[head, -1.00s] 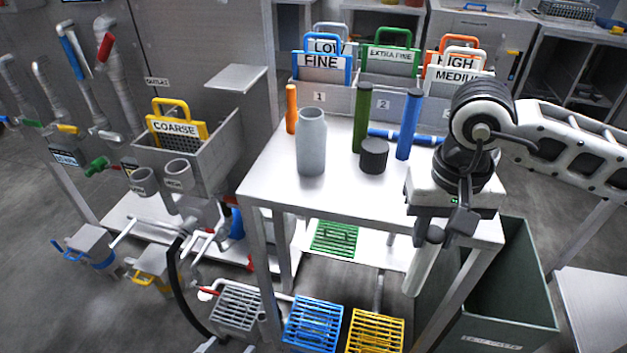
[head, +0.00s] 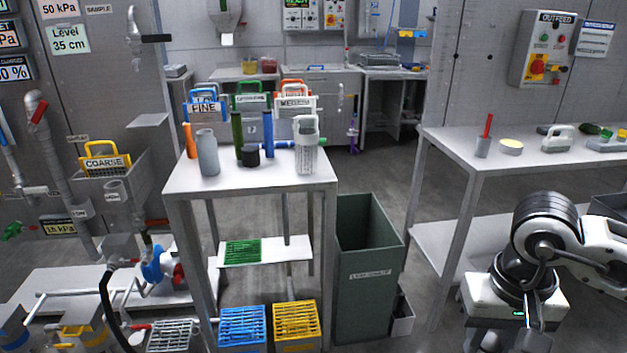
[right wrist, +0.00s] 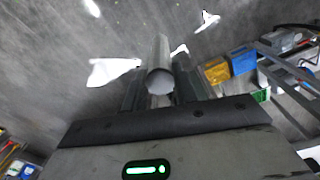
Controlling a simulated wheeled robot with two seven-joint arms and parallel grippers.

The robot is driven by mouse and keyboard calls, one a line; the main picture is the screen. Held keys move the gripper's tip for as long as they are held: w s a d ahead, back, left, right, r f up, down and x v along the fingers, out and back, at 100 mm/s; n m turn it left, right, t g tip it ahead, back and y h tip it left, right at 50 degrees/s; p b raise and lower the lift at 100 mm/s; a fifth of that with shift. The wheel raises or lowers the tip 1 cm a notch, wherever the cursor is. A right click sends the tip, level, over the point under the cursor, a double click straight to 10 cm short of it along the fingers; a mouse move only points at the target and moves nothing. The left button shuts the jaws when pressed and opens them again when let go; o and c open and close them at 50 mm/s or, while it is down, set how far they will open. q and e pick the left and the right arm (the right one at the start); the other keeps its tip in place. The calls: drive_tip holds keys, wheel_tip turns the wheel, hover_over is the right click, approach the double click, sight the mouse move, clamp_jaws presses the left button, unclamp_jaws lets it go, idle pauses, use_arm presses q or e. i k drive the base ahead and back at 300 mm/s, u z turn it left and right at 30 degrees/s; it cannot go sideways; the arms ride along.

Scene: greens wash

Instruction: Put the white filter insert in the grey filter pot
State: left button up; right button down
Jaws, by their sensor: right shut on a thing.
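A grey open-topped pot (head: 208,155), the likely grey filter pot, stands upright at the left front of the metal table (head: 262,180). My right gripper (head: 530,342) is at the bottom right of the head view, well to the right of the table, with its fingertips cut off by the frame edge. In the right wrist view, it is shut on a pale smooth cylinder, the white filter insert (right wrist: 160,80), which sticks out between the two fingers over grey floor. My left gripper is not in view.
Orange, green and blue rods (head: 268,134), a black cup (head: 250,156) and a white perforated container (head: 305,150) share the table. A tall dark green bin (head: 366,285) stands right of it. A second table (head: 465,150) is farther right.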

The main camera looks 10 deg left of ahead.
sight(210, 171)
drive_tip(key=u, duration=0.65)
drive_tip(key=i, duration=0.5)
drive_tip(key=u, duration=0.75)
drive_tip(key=i, duration=0.85)
drive_tip(key=z, duration=0.2)
